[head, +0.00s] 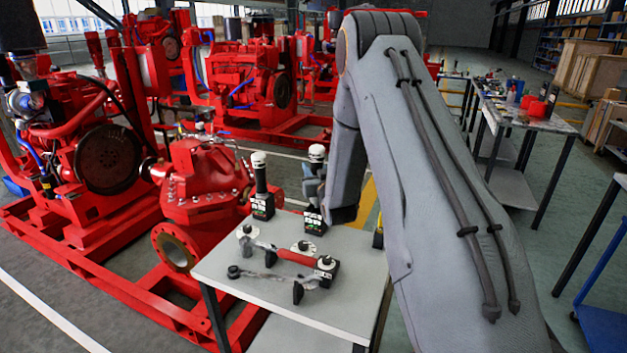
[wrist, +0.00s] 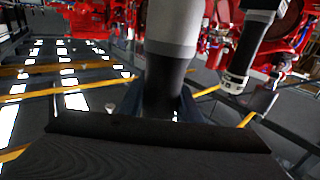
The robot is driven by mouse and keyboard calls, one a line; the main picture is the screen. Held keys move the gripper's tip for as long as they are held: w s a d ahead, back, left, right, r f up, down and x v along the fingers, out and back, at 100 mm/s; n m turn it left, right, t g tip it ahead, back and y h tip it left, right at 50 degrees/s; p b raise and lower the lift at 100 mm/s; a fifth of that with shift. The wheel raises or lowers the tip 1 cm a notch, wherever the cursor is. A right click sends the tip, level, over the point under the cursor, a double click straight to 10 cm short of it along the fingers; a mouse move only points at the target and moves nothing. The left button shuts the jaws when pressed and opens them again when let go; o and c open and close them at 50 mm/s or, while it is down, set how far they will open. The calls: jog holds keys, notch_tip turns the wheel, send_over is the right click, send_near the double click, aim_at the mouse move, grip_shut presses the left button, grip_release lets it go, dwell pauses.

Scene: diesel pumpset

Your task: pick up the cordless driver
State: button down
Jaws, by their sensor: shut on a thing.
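The cordless driver (head: 315,216) stands upright at the table's back edge, with a white top, dark body and a dark base with a green-and-white label. My gripper (head: 313,187) is shut around its middle, partly hidden behind my arm. In the wrist view the held driver (wrist: 172,35) runs up from between the jaws of my gripper (wrist: 163,105), pale at one end and dark nearer the jaws. I cannot tell whether its base touches the table. A second, similar driver (head: 260,188) stands to its left and also shows in the wrist view (wrist: 248,48).
The small light table (head: 255,294) holds a red-handled tool (head: 294,257) and other tools on dark stands in front of the drivers. A red pump (head: 200,185) stands close on the left. A workbench (head: 530,120) stands at the right.

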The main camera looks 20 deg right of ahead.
notch_tip(320, 180, up, 13)
jog(key=b, duration=0.2)
jog(key=shift+f, duration=0.15)
dwell(0.3)
jog(key=c, duration=2.1)
grip_release()
grip_shut()
